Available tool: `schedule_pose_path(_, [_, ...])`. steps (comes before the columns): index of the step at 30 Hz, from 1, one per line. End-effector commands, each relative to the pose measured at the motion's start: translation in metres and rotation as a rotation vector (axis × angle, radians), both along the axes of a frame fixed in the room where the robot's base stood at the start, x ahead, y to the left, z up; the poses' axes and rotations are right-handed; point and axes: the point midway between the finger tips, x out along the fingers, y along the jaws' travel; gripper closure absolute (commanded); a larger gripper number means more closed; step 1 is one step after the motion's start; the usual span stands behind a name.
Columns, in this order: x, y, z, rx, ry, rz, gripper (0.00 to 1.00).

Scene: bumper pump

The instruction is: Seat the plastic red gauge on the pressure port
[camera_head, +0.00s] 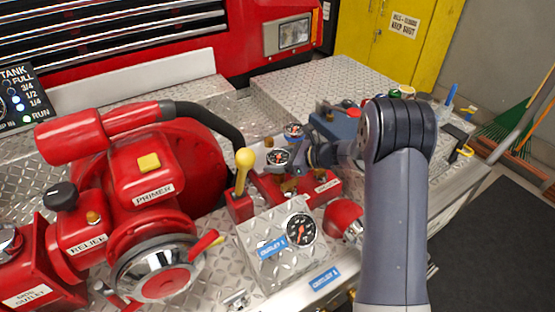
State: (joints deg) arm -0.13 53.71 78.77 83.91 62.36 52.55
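Two small round gauges with dark faces show near the middle of the head view, an upper gauge (294,131) and a lower gauge (278,157). At this size I cannot tell which one is the plastic red gauge. My gripper (301,156) is just right of them, at the end of my dark grey wrist. Its fingers are small and partly hidden, so I cannot tell whether it is open, shut or touching a gauge. A red manifold block (290,187) with brass fittings lies below. I cannot make out which fitting is the pressure port.
A large red pump (150,180) with a primer and relief knob fills the left. A yellow-knobbed lever (244,160) stands left of the gauges. A tilted panel (280,245) carries another gauge (301,229). Several small items lie on the right-hand deck; a yellow cabinet (390,45) stands behind.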

Motion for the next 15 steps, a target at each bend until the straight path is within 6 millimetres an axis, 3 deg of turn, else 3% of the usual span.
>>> schedule_pose_path(9, [0.0001,0.0,0.0004,0.0,-0.001,0.0,0.09])
schedule_pose_path(15, [-0.0003,-0.0003,-0.0009,-0.001,0.001,0.0,0.09])
